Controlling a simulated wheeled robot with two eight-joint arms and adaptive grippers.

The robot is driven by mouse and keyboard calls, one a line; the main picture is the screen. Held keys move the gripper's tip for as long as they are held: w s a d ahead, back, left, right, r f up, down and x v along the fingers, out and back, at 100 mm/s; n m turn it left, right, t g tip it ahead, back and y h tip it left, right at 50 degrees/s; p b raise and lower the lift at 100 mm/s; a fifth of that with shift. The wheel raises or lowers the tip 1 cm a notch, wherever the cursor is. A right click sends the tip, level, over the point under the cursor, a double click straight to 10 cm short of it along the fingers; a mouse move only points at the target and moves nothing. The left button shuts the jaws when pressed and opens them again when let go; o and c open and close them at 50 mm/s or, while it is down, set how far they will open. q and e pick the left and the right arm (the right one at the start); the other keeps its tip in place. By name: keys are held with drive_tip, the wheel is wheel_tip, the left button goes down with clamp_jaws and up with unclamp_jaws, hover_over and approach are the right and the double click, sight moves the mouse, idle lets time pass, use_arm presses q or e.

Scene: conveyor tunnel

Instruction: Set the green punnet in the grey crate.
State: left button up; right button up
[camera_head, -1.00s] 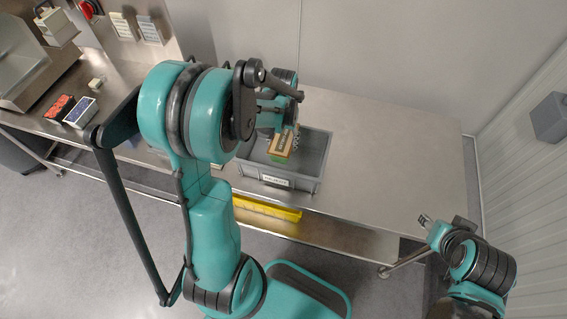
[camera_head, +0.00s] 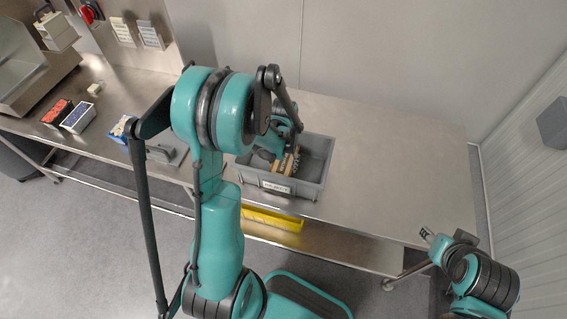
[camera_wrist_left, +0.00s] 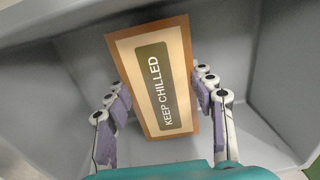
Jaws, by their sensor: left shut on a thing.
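The green punnet (camera_head: 284,167) shows as a tan-topped block low inside the grey crate (camera_head: 318,170).
The steel table (camera_head: 400,150) is clear right of the crate. A yellow bin (camera_head: 272,219) sits on the lower shelf.

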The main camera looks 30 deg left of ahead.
sight(283, 163)
use_arm(q)
drive_tip(key=o, duration=1.7)
drive_tip(key=shift+f, duration=0.1)
drive_tip(key=shift+r+p, duration=0.25)
drive_tip(key=shift+p, duration=0.1)
wheel_tip(283, 163, up, 12)
drive_tip(key=p, duration=0.4)
drive_tip(key=s+d+r+m+t, duration=0.1)
drive_tip(key=s+d+r+t, duration=0.1)
drive_tip(key=s+d+r, duration=0.1)
drive_tip(key=s+d+r+t, duration=0.2)
drive_tip(key=s+d+r, duration=0.2)
drive_tip(key=s+d+r+m+t, duration=0.1)
drive_tip(key=s+d+r+t, duration=0.2)
drive_tip(key=s+r, duration=0.1)
drive_tip(key=shift+d+m, duration=0.3)
